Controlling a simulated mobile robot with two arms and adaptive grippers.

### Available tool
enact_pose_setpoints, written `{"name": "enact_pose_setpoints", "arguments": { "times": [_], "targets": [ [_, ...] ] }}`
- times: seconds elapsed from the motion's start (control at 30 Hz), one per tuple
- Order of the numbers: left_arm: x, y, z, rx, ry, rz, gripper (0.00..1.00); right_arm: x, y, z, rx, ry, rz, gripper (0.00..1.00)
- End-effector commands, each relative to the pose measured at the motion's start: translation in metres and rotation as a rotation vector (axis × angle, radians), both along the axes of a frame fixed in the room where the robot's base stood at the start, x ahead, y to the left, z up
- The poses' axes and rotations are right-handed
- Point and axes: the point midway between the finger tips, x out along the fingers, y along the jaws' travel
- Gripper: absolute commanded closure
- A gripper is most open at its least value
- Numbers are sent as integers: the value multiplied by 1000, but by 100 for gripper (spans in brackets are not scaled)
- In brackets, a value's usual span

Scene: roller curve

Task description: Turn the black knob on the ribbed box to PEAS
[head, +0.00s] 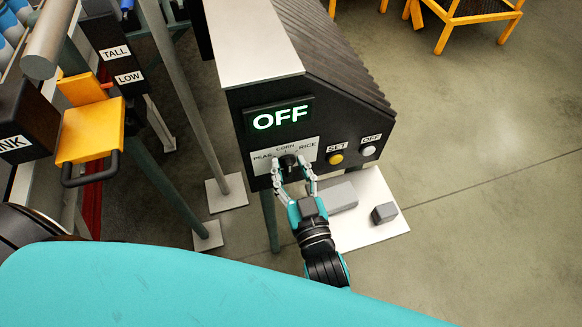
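The ribbed box (335,70) is dark with a sloped, ribbed top, and its lit green display reads OFF (279,116). Below the display, a white label plate (265,158) is marked PEAS, CORN and RICE from left to right. The black knob (289,161) sits at the lower middle of this plate. My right gripper (290,168) reaches up from below with its fingers apart, one on each side of the knob. I cannot tell whether the fingertips touch it. The knob's pointer is too small to read. My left gripper is not in view.
Right of the knob are a yellow SET button (336,158) and a pale OFF button (368,151). Below, a white plate (385,235) carries grey blocks. A yellow handle piece (90,130) beside the TALL and LOW labels stands left.

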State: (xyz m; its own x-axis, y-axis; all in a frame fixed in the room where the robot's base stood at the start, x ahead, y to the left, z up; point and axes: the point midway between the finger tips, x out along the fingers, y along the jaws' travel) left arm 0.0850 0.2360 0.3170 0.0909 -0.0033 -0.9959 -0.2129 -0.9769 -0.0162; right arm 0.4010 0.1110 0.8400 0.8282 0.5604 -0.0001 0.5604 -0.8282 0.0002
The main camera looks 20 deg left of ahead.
Motion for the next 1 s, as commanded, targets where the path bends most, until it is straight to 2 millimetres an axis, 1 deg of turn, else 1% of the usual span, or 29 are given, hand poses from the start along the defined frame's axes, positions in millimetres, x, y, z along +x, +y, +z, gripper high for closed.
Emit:
{"name": "enact_pose_setpoints", "arguments": {
  "times": [0.07,0.3,0.33,0.37,0.73,1.0],
  "targets": [
    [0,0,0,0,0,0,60,0,0,0,0,0,0,63],
    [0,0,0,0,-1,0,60,0,0,0,0,0,0,94],
    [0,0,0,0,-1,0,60,0,0,0,0,0,0,98],
    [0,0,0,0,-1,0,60,0,0,0,0,0,0,100],
    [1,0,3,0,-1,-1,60,-1,0,1,-24,-15,-1,100],
    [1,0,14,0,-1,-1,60,-2,3,1,-146,-96,-1,100]
  ]
}}
